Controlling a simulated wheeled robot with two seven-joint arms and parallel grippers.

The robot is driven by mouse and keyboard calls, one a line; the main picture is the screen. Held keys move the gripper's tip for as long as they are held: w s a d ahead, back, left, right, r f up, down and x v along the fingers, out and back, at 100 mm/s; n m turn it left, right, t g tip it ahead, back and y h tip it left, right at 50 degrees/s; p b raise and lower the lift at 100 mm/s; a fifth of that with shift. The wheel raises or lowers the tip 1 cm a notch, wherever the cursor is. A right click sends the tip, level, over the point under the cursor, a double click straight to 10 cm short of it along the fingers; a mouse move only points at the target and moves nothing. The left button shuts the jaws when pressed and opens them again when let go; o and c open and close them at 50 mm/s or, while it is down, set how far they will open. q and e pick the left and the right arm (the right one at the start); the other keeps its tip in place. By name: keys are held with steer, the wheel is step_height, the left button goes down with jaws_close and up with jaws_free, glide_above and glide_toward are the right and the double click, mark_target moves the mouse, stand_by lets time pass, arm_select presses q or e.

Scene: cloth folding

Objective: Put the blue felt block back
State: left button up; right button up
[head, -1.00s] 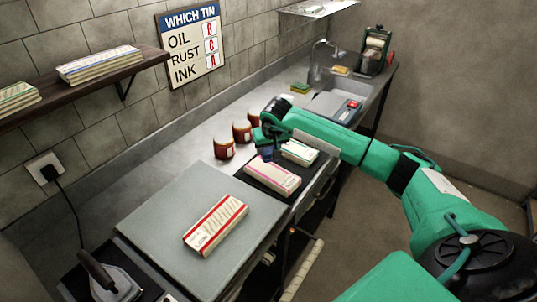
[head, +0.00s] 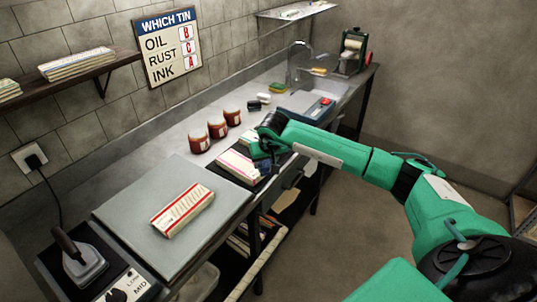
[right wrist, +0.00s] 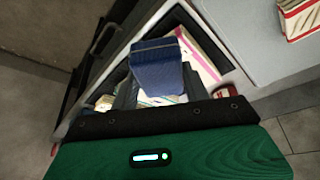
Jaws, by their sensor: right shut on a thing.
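The blue felt block (right wrist: 158,65) is held between the fingers of my right gripper (right wrist: 158,88) in the right wrist view. In the head view my right gripper (head: 263,158) is over the right front edge of the dark tray (head: 226,175), with only a small dark blue part of the block (head: 265,167) showing below it. A folded cloth with a pink edge (head: 237,164) lies in the tray beside the gripper; it also shows behind the block in the wrist view (right wrist: 196,56). I cannot tell whether the block touches anything below. My left gripper is not in view.
A red-striped folded cloth (head: 182,209) lies on the grey board (head: 130,210). Three brown jars (head: 217,128) stand behind the tray. Small dark blocks (head: 254,105) lie near the sink (head: 305,103). An iron (head: 80,260) stands at the front left. An open shelf shows below the counter.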

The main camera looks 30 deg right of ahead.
steer(key=s+a+f+n, duration=0.1)
steer(key=s+a+f, duration=0.1)
steer(key=s+a, duration=0.3)
steer(key=s+a+f+n, duration=0.1)
steer(key=s+a+f, duration=0.2)
steer(key=s+a, duration=0.2)
steer(key=s+a+f+n+y, duration=0.1)
steer(key=s+a+f, duration=0.2)
steer(key=a, duration=0.6)
steer(key=shift+s, duration=0.95)
